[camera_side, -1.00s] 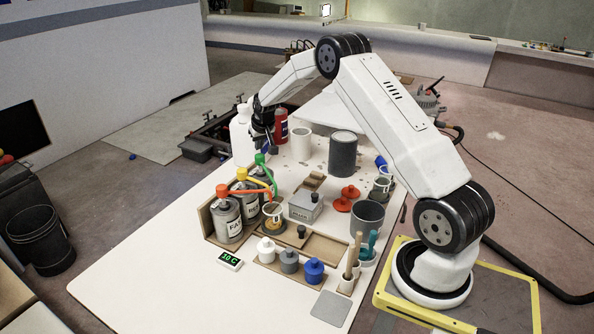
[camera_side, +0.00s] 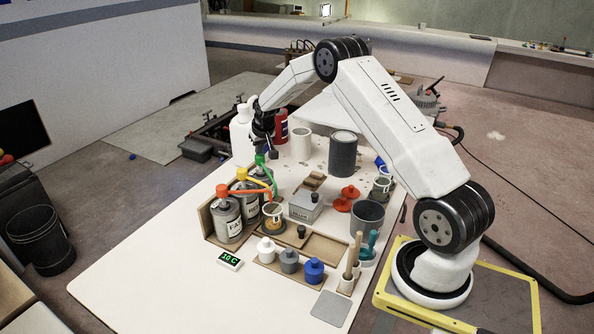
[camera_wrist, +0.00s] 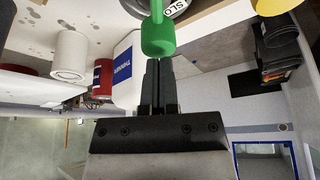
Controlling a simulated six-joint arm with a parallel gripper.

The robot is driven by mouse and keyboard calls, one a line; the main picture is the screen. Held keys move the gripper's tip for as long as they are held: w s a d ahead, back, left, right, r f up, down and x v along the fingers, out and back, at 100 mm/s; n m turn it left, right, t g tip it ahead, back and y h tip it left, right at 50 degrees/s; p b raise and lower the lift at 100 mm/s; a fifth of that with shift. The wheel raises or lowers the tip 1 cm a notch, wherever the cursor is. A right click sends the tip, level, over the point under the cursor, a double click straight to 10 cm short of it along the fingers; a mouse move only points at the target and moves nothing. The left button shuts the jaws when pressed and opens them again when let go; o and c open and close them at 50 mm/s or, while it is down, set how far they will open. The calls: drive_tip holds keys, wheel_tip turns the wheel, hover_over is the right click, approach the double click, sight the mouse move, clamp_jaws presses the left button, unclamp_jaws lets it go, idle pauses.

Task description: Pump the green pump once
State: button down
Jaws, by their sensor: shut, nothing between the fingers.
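The green pump (camera_side: 260,160) is the rearmost of the three pumps at the left of the table. In the wrist view its green head (camera_wrist: 158,36) sits on a can (camera_wrist: 181,6) whose label shows the letters "SLO". My gripper (camera_side: 270,153) is shut and empty, pointing down at the green head. In the wrist view the closed fingertips (camera_wrist: 158,66) are right at the head's edge. I cannot tell whether they touch it. In the side view, the can below the green head is mostly hidden by the other pumps.
The yellow pump (camera_side: 241,175) and orange-red pump (camera_side: 222,190) stand close in front, on labelled cans. A small cup (camera_side: 271,211) sits under the spouts. A grey tin (camera_side: 343,154) and white pot (camera_side: 301,144) stand behind right. The table's front left is clear.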

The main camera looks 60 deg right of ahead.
sight(260, 156)
drive_tip(key=shift+f, duration=1.65)
drive_tip(key=shift+r, duration=2.35)
drive_tip(key=shift+r, duration=0.1)
drive_tip(key=shift+r, duration=1.4)
drive_tip(key=shift+a, duration=0.15)
